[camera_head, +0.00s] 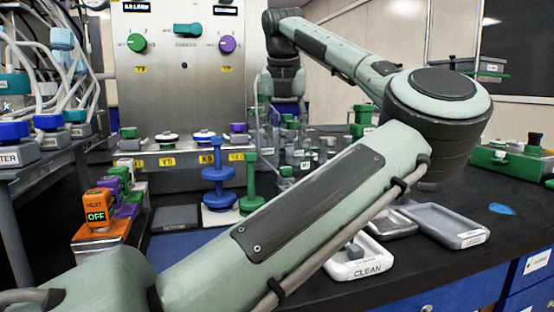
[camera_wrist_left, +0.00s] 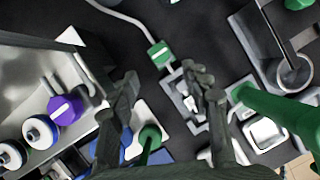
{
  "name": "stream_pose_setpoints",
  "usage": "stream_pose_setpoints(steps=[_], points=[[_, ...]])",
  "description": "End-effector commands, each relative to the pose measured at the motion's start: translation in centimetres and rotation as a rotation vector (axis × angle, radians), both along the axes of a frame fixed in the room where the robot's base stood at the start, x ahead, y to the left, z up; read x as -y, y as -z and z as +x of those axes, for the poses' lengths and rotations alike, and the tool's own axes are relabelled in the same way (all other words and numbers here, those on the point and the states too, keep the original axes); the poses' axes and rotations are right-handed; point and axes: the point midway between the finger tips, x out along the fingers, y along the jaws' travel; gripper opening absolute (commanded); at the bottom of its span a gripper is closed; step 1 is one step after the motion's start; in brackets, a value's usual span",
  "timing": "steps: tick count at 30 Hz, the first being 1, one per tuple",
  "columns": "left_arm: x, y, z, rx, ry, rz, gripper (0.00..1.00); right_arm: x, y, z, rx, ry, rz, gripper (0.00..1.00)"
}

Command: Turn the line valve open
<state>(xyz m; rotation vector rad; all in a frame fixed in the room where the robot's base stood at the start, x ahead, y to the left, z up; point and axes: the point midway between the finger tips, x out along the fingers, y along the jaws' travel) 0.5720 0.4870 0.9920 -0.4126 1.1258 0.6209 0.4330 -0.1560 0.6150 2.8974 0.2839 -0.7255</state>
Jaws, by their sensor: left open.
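In the left wrist view, a green valve knob (camera_wrist_left: 159,54) with a white stripe sits at the end of a pale hose (camera_wrist_left: 128,16). The stripe runs roughly crosswise to the hose end. I take it for the line valve; I cannot pick it out in the head view. My left gripper (camera_wrist_left: 162,88) is open, its two dark fingers spread on either side of a grey metal bracket (camera_wrist_left: 188,100) just below the knob. No contact with the knob shows. In the head view the left gripper (camera_head: 285,108) points down behind the bench clutter, its fingertips mostly hidden. My right gripper is not in view.
A control panel (camera_head: 182,85) with green and purple knobs stands at the back. Blue (camera_head: 219,175) and green (camera_head: 251,180) stands rise near the gripper. A heater switch (camera_head: 96,210) reads OFF. Trays (camera_head: 450,222) lie at right.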

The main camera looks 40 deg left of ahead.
Motion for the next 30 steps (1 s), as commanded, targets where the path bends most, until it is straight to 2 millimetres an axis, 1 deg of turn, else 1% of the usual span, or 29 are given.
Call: stream_pose_setpoints(steps=[5,12,18,22,29,30], points=[[0.0,0.8,0.3,-0.002,0.007,-0.005,0.48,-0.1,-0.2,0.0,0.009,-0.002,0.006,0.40],[-0.9,4.4,1.3,-0.004,0.005,-0.005,0.48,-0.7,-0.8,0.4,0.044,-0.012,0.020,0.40],[-1.6,6.6,2.1,-0.002,0.005,-0.004,0.48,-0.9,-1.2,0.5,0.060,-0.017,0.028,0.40],[-1.8,7.2,2.3,-0.002,0.004,-0.004,0.48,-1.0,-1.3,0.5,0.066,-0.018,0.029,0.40],[-1.8,7.3,2.3,-0.001,0.004,-0.004,0.48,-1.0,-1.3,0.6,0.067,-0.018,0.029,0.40],[-1.8,7.3,2.3,-0.001,0.004,-0.004,0.45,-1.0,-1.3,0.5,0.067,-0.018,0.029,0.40]])
